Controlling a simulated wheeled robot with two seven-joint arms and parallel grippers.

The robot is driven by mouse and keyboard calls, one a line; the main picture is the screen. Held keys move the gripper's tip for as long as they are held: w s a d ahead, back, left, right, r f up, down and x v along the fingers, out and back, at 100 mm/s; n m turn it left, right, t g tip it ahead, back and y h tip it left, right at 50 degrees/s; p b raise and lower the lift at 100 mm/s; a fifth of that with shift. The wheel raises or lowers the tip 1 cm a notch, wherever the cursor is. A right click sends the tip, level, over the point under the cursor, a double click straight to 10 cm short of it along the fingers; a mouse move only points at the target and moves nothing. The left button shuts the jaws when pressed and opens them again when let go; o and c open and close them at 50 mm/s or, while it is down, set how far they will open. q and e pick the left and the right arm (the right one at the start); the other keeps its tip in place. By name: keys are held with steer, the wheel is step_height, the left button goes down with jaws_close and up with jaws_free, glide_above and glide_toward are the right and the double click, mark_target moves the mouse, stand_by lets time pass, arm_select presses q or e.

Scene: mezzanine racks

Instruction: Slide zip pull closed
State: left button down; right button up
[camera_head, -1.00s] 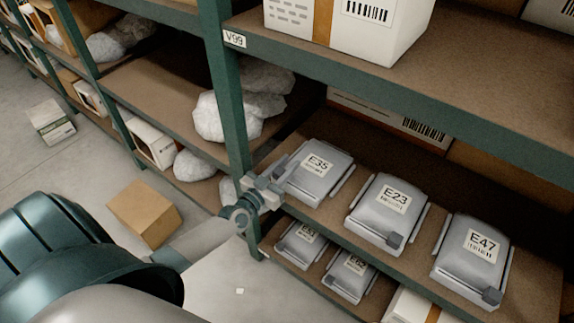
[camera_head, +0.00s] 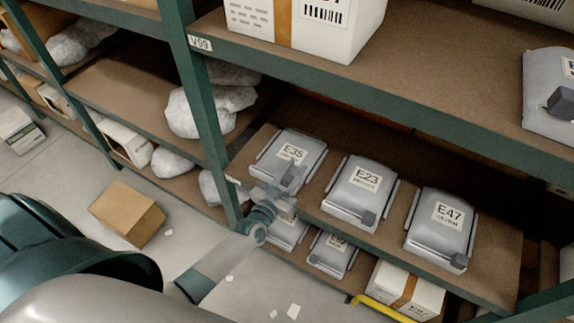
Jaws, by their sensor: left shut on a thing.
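Three grey zip pouches lie in a row on the middle shelf: E35 (camera_head: 302,149), E23 (camera_head: 366,184) and E47 (camera_head: 447,221). E23 has a dark zip pull (camera_head: 367,218) at its front right corner. E47 has one (camera_head: 459,261) at the same corner. My left gripper (camera_head: 290,182) is at the front right corner of E35 and is shut there on a small dark grey piece, which looks like E35's zip pull. The fingers hide most of that piece. My right gripper is not in view.
More grey pouches (camera_head: 332,252) lie on the lower shelf. A green rack post (camera_head: 205,110) stands left of E35. The upper shelf (camera_head: 440,95) overhangs the row. A cardboard box (camera_head: 126,213) sits on the floor, and a yellow bar (camera_head: 378,308) is at the bottom.

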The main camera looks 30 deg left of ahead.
arm_select(q)
steer(key=c, duration=1.4)
jaws_free()
steer(key=shift+s+a, duration=0.1)
steer(key=shift+s, duration=0.05)
steer(key=shift+s, duration=0.55)
steer(key=s+a+b, duration=0.1)
steer(key=s+b, duration=0.1)
steer(key=s, duration=1.4)
steer(key=shift+a+b, duration=0.2)
steer(key=shift+b, duration=0.1)
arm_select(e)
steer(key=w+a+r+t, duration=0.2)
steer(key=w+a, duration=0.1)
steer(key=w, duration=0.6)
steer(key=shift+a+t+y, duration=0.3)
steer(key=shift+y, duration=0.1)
